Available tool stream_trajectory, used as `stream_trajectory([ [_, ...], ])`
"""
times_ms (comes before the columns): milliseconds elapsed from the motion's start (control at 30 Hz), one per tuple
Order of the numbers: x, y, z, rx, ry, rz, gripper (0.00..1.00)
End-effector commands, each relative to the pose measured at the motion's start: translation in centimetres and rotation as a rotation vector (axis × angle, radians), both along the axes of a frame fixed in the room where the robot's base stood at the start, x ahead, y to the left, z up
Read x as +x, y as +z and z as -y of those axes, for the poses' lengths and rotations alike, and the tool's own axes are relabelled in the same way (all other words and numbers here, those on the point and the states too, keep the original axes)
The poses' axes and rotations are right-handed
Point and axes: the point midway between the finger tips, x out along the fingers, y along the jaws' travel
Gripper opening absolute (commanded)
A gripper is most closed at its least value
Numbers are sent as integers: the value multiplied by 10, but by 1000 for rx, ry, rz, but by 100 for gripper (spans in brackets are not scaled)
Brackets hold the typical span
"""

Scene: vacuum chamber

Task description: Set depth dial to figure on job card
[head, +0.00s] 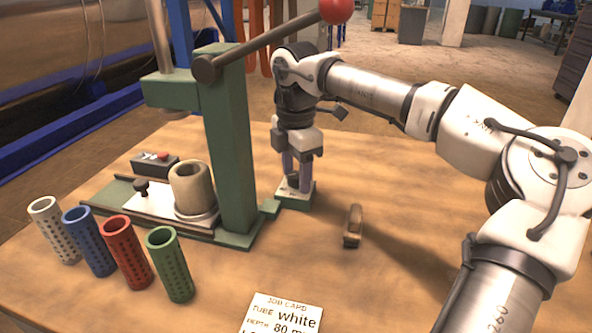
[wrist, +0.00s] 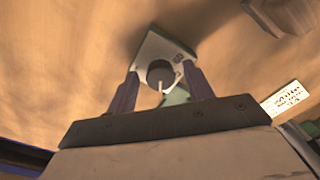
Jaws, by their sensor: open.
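The depth dial is a dark round knob (wrist: 159,72) with a pale pointer line, on a small plate atop a green block (head: 294,199) at the foot of the press. My gripper (head: 297,182) points down over it, open, with one finger on each side of the knob. In the wrist view the fingertips (wrist: 161,74) flank the knob; I cannot tell whether they touch it.
The green press (head: 232,150) stands left of my gripper, its red-knobbed lever (head: 270,44) reaching above my arm. White (head: 52,232), blue (head: 90,241), red (head: 128,253) and green (head: 170,265) perforated tubes stand front left. A small brown object (head: 353,227) lies to the right.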

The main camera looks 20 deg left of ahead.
Motion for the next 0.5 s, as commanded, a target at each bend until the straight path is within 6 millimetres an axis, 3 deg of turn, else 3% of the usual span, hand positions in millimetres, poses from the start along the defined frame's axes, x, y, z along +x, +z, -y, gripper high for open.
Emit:
stream_trajectory([
  [267, 0, 10, 0, -1, 0, -1, 52],
  [500, 0, 60, 0, -1, -1, 4, 52],
])
